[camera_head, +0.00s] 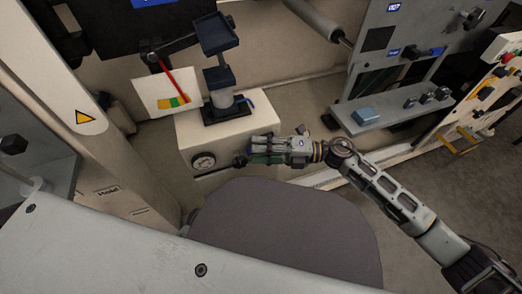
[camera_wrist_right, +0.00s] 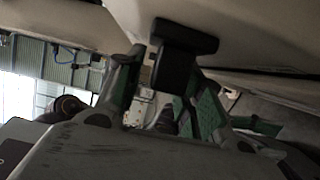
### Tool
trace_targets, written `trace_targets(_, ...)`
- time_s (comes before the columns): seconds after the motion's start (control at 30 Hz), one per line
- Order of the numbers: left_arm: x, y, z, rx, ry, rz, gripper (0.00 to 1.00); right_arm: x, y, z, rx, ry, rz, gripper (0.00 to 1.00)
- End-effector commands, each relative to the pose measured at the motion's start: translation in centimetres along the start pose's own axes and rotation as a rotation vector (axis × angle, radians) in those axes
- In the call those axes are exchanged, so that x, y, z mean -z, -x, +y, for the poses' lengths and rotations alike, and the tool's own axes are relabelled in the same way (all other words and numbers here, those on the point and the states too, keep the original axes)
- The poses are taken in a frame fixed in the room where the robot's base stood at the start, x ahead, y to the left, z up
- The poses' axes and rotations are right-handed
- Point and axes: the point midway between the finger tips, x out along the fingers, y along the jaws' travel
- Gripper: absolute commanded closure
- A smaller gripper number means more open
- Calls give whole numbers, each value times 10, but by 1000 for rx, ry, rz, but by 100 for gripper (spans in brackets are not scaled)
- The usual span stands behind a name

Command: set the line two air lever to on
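A small dark knob-like lever (camera_head: 240,161) sticks out of the front, right of the gauge. In the right wrist view a black T-shaped handle (camera_wrist_right: 182,48) shows near the fingertips. My right gripper (camera_head: 252,152) reaches in from the right, its tips close beside the dark lever. Its green-padded fingers (camera_wrist_right: 160,90) stand apart, with the handle between or just beyond them; I cannot tell whether they touch it. My left gripper is not in view. No line-two label is readable.
A dark stand (camera_head: 222,80) and a small blue handle (camera_head: 245,101) are on top of the box. A tilted card with a red pointer (camera_head: 172,85) is left of them. A grey shelf (camera_head: 385,115) with a blue block (camera_head: 366,115) is at right.

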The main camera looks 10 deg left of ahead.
Motion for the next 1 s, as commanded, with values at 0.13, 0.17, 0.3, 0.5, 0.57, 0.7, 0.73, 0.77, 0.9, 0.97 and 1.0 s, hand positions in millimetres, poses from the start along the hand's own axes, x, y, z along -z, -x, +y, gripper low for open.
trace_targets(0.13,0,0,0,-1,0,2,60,0,-1,0,0,0,0,62)
trace_targets(0.17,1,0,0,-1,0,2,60,0,-1,0,0,0,0,62)
trace_targets(0.3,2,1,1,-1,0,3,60,0,0,0,0,1,0,69)
trace_targets(0.5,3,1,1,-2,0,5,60,0,0,0,0,1,0,95)
trace_targets(0.57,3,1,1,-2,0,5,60,0,0,0,0,1,0,100)
trace_targets(0.7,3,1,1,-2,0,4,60,0,0,0,1,1,0,100)
trace_targets(0.73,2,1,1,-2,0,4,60,0,0,0,1,1,-1,100)
trace_targets(0.77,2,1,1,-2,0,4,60,0,0,0,1,1,-1,100)
trace_targets(0.9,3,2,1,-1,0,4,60,0,0,0,2,1,-1,100)
trace_targets(0.97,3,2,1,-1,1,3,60,0,0,0,4,2,-1,100)
trace_targets(1.0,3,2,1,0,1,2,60,0,0,0,6,3,-1,100)
